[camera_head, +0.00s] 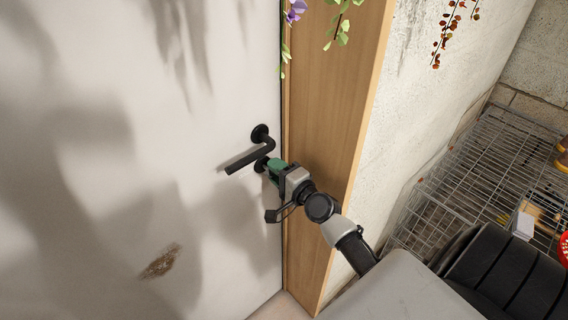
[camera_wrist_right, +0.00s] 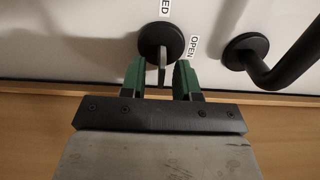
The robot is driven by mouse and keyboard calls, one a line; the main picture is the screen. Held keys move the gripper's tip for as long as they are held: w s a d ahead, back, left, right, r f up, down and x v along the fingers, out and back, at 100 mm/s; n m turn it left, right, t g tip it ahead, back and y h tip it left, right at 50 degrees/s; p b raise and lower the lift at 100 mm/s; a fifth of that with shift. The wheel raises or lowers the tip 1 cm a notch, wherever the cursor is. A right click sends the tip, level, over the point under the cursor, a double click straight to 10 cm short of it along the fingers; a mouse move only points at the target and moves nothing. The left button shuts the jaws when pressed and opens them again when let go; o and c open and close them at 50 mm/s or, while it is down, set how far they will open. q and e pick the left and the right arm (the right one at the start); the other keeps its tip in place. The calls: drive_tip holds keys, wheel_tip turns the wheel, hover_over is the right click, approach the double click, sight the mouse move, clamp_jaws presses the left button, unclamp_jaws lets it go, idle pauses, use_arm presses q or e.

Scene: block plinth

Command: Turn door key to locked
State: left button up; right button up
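The door key (camera_wrist_right: 162,62) is a thin light-grey piece standing out of a round black lock plate (camera_wrist_right: 161,38) in the right wrist view. A label ending in "ED" (camera_wrist_right: 165,9) and a label "OPEN" (camera_wrist_right: 194,46) are beside the plate. My right gripper (camera_wrist_right: 160,82) has green fingers, one on each side of the key, with a visible gap. In the head view my right gripper (camera_head: 270,168) is at the lock plate just below the door handle (camera_head: 252,156) and hides the key. My left gripper is in neither view.
The pale door (camera_head: 120,130) fills the left of the head view, beside a wooden frame (camera_head: 332,110). The black handle stands out close to my right gripper. Flowers (camera_head: 340,25) hang above. A wire rack (camera_head: 480,175) is at the right.

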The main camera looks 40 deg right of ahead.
drive_tip(key=s+b, duration=0.2)
drive_tip(key=s, duration=0.8)
drive_tip(key=shift+s+d, duration=0.25)
drive_tip(key=shift+d, duration=0.2)
drive_tip(key=shift+f, duration=0.1)
